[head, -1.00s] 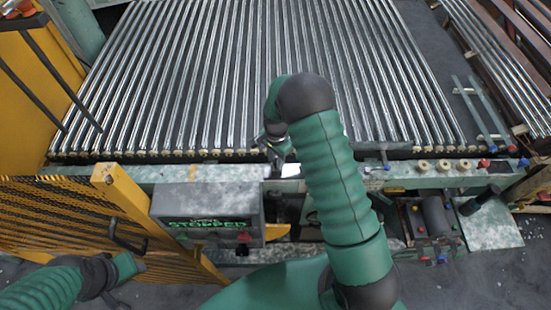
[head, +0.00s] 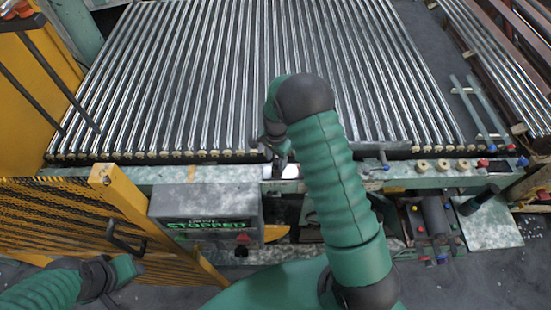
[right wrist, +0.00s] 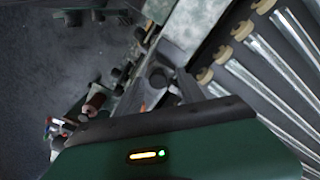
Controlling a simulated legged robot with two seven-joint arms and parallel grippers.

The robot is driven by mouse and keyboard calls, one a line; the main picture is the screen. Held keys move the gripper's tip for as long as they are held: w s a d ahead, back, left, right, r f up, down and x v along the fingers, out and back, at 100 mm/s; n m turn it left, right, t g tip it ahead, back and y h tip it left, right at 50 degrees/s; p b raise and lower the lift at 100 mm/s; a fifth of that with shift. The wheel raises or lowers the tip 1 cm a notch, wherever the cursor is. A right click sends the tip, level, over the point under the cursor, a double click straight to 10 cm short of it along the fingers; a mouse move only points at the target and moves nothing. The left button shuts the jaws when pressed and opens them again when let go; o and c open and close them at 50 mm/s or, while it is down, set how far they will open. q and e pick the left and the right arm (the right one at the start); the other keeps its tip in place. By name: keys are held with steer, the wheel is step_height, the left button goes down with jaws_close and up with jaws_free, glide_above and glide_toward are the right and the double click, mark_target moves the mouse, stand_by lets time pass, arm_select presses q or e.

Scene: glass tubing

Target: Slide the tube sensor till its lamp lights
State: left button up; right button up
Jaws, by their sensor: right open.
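My right gripper (head: 279,158) is open at the front rail (head: 225,173) of the tube bed, just above a bright white patch (head: 288,171) on the rail. I cannot make out the tube sensor or its lamp for certain; the gripper and my right arm cover part of that place. In the right wrist view a dark ring-like part (right wrist: 158,76) shows beside the rail, close to the tube ends; I cannot tell whether it belongs to the sensor. My left arm shows at the lower left, away from the rail, its jaws unclear.
Several glass tubes (head: 228,75) lie side by side behind the rail. A grey box (head: 205,207) with a green "STOPPED" display stands in front of it, beside a yellow mesh guard (head: 75,215). Round knobs (head: 443,165) and a small clamp (head: 384,160) sit on the rail at right.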

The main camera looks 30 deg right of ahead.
steer(key=shift+r, duration=0.1)
steer(key=shift+w+r, duration=0.1)
steer(key=shift+r, duration=0.25)
step_height(320, 180, up, 16)
steer(key=b, duration=0.3)
